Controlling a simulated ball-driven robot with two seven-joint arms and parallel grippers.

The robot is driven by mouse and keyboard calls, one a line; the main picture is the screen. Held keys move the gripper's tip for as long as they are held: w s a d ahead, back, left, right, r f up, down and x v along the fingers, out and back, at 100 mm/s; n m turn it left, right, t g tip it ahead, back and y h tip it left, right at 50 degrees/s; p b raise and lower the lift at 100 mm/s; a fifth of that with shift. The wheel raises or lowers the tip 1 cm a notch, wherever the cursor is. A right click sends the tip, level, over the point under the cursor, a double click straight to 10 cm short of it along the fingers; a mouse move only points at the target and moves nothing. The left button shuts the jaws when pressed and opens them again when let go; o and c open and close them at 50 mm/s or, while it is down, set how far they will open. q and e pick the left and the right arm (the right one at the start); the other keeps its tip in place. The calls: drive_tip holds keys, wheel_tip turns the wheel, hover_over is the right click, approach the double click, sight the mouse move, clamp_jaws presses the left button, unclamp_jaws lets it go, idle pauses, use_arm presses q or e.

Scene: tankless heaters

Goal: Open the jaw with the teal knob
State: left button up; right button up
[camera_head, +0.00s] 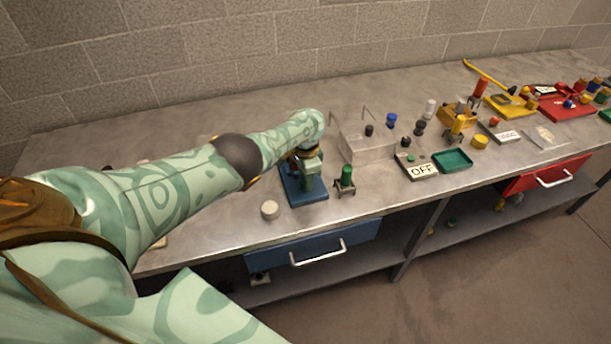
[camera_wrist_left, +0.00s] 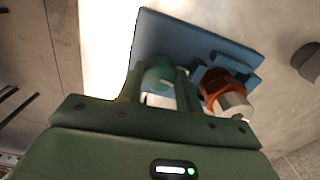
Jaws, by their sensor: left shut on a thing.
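The jaw fixture is a blue base plate (camera_head: 305,191) on the workbench, partly hidden under my left arm. In the left wrist view its blue plate (camera_wrist_left: 205,40) fills the upper middle. A blue jaw (camera_wrist_left: 240,68) there stands around a copper-orange piece (camera_wrist_left: 222,84) with a pale cylindrical end. The teal knob (camera_wrist_left: 158,76) is between the fingers of my left gripper (camera_wrist_left: 160,92), which is shut on it. In the head view my left gripper (camera_head: 309,164) is over the blue fixture, and the knob cannot be made out. My right gripper is not in view.
A white round cap (camera_head: 270,210) lies left of the fixture, near the bench edge. A green-topped stand (camera_head: 346,180) is close on the right. A clear box (camera_head: 366,147), an OFF sign (camera_head: 423,170) and a teal tray (camera_head: 453,160) are farther right. A blue drawer (camera_head: 305,252) is below.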

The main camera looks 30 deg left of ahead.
use_arm(q)
drive_tip(key=shift+n, duration=0.4)
drive_tip(key=o, duration=1)
